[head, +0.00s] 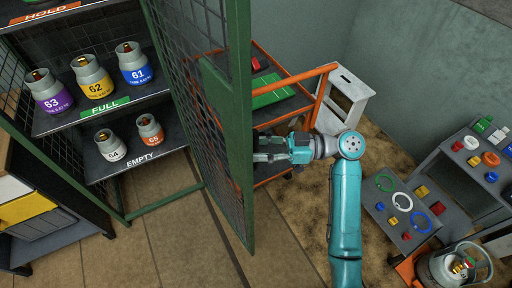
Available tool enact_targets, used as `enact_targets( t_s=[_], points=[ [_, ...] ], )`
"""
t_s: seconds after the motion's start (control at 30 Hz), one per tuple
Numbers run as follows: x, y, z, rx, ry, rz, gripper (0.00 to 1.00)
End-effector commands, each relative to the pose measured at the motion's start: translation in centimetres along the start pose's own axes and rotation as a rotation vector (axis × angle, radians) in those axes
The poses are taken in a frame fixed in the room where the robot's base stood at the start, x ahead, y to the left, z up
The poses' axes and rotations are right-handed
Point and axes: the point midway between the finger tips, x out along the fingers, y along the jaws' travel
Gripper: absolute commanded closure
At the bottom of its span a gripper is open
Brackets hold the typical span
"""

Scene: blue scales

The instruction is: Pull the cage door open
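The cage door (241,110) is a green frame with dark mesh, and it stands swung open. Its free edge points toward me. The green cage (147,207) behind it is open to view on the left, with shelves of gas cylinders inside. My gripper (258,150) is right beside the door's free edge, on its right side. The fingertips are small and partly hidden at the door's edge, so I cannot tell whether they touch or grip it. No handle is clearly visible.
An orange-framed cart (325,95) stands behind the door and my gripper. A white step stool (352,95) is against the wall. Low tables with coloured parts (405,205) and a loose gas cylinder (440,268) are at the right. The floor (195,250) in front of the cage is clear.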

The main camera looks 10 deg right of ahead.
Motion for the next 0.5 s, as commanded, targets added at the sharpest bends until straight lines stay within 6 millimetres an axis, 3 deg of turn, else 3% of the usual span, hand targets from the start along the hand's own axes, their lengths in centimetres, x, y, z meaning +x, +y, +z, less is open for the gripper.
enact_targets(
  t_s=[0.3, 0.5],
  points=[
    [-6.3, 0.1, 0.0, 0.000, -0.001, 0.004, 0.59],
    [-9.4, 0.0, 0.1, 0.001, -0.001, 0.003, 0.59]
  ],
)
